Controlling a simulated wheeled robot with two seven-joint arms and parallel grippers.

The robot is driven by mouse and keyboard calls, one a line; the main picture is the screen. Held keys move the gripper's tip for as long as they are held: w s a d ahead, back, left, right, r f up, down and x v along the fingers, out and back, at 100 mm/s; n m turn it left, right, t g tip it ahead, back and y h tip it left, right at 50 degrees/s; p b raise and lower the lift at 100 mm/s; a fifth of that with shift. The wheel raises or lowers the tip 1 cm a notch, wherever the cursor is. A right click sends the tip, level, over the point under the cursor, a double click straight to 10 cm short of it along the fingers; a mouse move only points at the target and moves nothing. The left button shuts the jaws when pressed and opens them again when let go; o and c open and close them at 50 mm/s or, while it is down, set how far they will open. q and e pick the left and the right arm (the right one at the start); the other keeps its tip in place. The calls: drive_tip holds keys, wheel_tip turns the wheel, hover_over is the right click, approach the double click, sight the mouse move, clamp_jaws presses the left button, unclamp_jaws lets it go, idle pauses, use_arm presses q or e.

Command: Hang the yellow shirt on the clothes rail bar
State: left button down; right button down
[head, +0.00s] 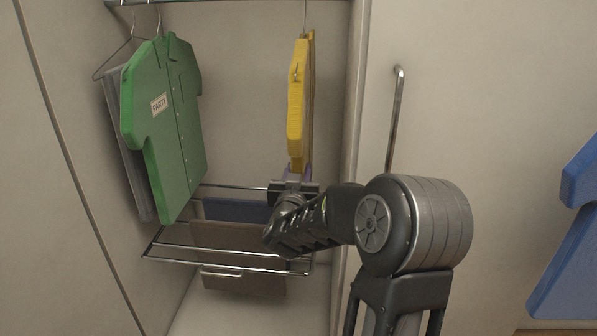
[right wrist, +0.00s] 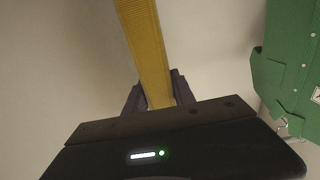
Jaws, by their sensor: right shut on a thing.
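The yellow shirt (head: 297,105) hangs upright and nearly edge-on in the right part of the open wardrobe. Its thin hook rises to the clothes rail bar (head: 245,2) at the top edge of the head view; I cannot tell whether the hook rests over the bar. My right gripper (head: 294,178) is at the shirt's lower end. In the right wrist view the gripper (right wrist: 152,98) has a finger on each side of the yellow shirt (right wrist: 146,45) and is shut on it. My left gripper is not in view.
A green shirt (head: 170,135) hangs on the left of the bar, with a grey garment (head: 128,145) behind it. A wire pull-out rack (head: 220,262) holding folded cloths is below. The wardrobe's right side wall (head: 350,130) is close to my arm. A blue garment (head: 570,250) is at far right.

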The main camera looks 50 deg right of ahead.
drive_tip(key=c, duration=1)
unclamp_jaws()
drive_tip(key=shift+o, duration=0.2)
drive_tip(key=shift+a, duration=0.1)
drive_tip(key=p+v, duration=0.1)
drive_tip(key=v, duration=0.6)
drive_tip(key=shift+s+a, duration=0.2)
drive_tip(key=shift+a, duration=0.1)
